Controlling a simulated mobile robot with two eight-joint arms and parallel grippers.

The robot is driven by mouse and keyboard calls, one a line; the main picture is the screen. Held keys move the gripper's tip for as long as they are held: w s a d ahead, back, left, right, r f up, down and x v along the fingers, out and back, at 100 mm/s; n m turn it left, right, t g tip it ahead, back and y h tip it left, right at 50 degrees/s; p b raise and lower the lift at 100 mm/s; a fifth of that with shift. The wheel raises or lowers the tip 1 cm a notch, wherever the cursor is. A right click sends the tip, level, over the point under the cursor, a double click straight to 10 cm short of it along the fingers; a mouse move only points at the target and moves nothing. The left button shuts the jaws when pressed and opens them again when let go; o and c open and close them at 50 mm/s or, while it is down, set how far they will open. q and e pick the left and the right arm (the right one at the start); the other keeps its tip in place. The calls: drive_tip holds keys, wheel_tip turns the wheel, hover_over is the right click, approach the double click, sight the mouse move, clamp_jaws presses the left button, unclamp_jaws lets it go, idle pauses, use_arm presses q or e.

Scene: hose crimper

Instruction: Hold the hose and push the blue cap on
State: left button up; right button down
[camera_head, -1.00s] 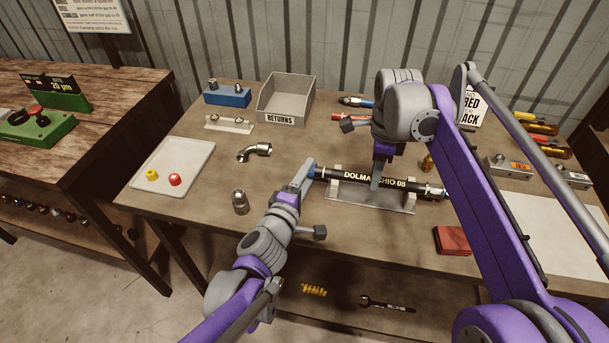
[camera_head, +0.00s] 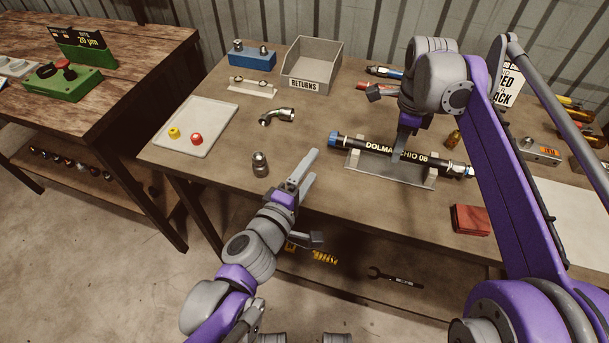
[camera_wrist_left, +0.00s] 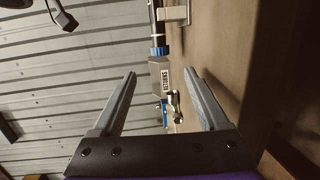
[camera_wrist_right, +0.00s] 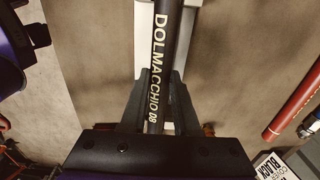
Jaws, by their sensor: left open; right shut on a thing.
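The black hose (camera_head: 363,146), lettered DOLMACCHIO 08, lies across a grey cradle (camera_head: 420,182). The blue cap (camera_head: 333,139) sits at the hose's left end; it also shows in the left wrist view (camera_wrist_left: 160,51). The right end has a silver fitting (camera_head: 449,167) and a bit of blue (camera_head: 470,171). My right gripper (camera_head: 399,153) is shut on the hose near its middle; the right wrist view shows the hose (camera_wrist_right: 163,85) between its fingers. My left gripper (camera_head: 307,167) is open and empty, in front and left of the cap, apart from it.
A steel fitting (camera_head: 260,165) stands left of my left gripper, an elbow fitting (camera_head: 278,117) behind it. A white tray (camera_head: 212,119) holds yellow and red caps. The RETURNS bin (camera_head: 312,67) is at the back.

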use_arm(q)
drive_tip(key=shift+v, duration=1.15)
use_arm(e)
drive_tip(key=c, duration=0.6)
unclamp_jaws()
